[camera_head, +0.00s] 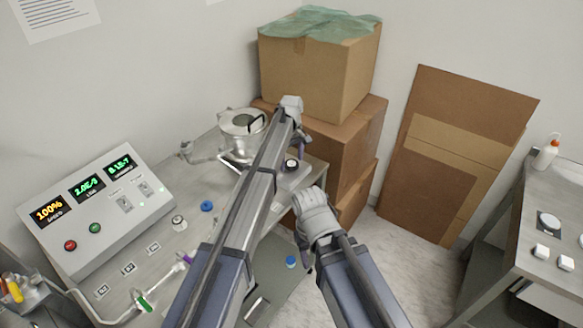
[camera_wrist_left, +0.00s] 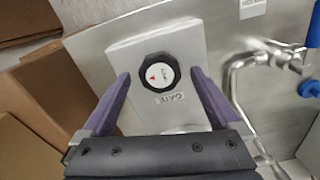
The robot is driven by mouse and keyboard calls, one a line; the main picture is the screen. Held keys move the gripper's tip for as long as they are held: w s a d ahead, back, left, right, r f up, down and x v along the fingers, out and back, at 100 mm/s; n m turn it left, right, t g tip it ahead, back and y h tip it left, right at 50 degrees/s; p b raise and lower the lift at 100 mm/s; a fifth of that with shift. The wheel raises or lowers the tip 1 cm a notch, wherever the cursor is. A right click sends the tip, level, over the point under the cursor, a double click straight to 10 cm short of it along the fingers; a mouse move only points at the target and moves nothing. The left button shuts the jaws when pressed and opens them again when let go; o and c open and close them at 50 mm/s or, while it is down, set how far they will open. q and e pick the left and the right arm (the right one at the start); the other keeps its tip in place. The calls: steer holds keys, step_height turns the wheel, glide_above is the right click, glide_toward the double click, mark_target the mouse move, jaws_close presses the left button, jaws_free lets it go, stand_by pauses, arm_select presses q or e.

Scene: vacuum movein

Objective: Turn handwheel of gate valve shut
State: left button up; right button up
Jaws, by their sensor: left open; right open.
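The gate valve is a grey block (camera_wrist_left: 193,46) marked "GATE", with a black handwheel (camera_wrist_left: 142,82) whose white face carries a red arrow. In the head view, the handwheel (camera_head: 291,166) shows on the right end of the bench, just below my left gripper (camera_head: 301,143). In the left wrist view, my left gripper (camera_wrist_left: 160,74) is open, with its purple fingers to either side of the handwheel. I cannot tell whether they touch it or are still above it. My right gripper (camera_head: 305,252) is open and empty, low in front of the bench's right end; its fingers are partly hidden.
The steel bench (camera_head: 160,262) holds a control panel (camera_head: 100,215), a round metal chamber (camera_head: 243,130) and pipework. Stacked cardboard boxes (camera_head: 318,72) stand close behind the valve. Flat cardboard (camera_head: 455,150) leans on the wall. Clear floor (camera_head: 410,255) lies between the bench and a right-hand table (camera_head: 515,270).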

arm_select(q)
steer(key=shift+f, duration=0.35)
arm_select(e)
steer(key=shift+f, duration=0.3)
arm_select(q)
steer(key=c, duration=1.4)
steer(key=shift+m, duration=0.3)
